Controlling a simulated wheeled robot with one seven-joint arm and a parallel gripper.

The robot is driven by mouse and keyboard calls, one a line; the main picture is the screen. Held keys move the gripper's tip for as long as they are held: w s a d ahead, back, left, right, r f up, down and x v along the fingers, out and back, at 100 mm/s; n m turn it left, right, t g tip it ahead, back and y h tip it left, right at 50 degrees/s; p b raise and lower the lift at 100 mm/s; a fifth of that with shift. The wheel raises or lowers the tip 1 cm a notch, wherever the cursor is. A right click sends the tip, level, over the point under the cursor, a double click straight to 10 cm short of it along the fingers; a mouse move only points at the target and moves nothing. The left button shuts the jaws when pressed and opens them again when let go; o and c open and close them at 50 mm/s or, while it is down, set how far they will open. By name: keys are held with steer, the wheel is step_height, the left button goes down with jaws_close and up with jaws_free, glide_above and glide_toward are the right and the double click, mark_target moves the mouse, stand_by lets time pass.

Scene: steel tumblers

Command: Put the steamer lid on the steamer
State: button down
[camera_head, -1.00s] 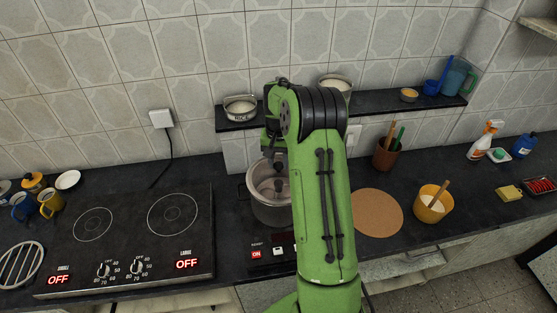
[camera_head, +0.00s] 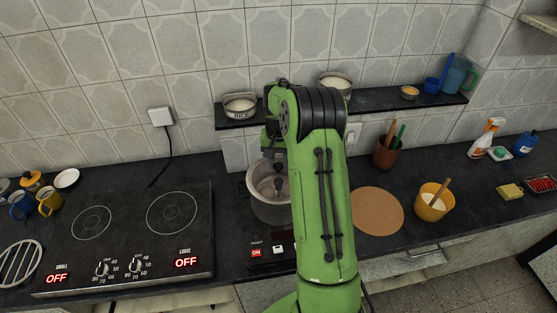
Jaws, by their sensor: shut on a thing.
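The steamer (camera_head: 268,211) is a pale metal pot on a small dark cooker unit, right of the hob. My gripper (camera_head: 279,166) points down over it and is partly hidden by my green arm. It is shut on the steamer lid (camera_head: 265,182), a round lid with a pale rim at the top of the pot. My arm hides the right side of lid and pot. I cannot tell whether the lid touches the pot's rim all round.
A two-ring hob (camera_head: 130,238) reading OFF lies to the left. The cooker unit's switch (camera_head: 256,253) reads ON. A round cork mat (camera_head: 377,211), a yellow bowl (camera_head: 433,203) and a brown utensil pot (camera_head: 387,153) stand to the right. A shelf (camera_head: 380,101) with bowls runs behind.

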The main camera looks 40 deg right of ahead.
steer(key=shift+f, duration=0.2)
steer(key=c, duration=0.7)
jaws_free()
step_height(320, 180, up, 16)
steer(key=p, duration=0.1)
steer(key=s+a+r+n+t+h+b, duration=0.1)
steer(key=s+a+r+n+t, duration=0.15)
steer(key=s+a+r, duration=0.45)
steer(key=s+a+f+n+t, duration=0.1)
steer(key=s+a+f+n, duration=0.1)
steer(key=s+a, duration=0.2)
steer(key=s+a+f+n+t+b, duration=0.1)
steer(key=s+a+f, duration=0.1)
steer(key=s+a, duration=0.3)
steer(key=s+a+f+n+t+y+b, duration=0.1)
steer(key=s+a, duration=0.4)
steer(key=s, duration=0.5)
steer(key=shift+a+f+n, duration=0.15)
steer(key=shift+f+n, duration=0.55)
steer(key=shift+n, duration=0.15)
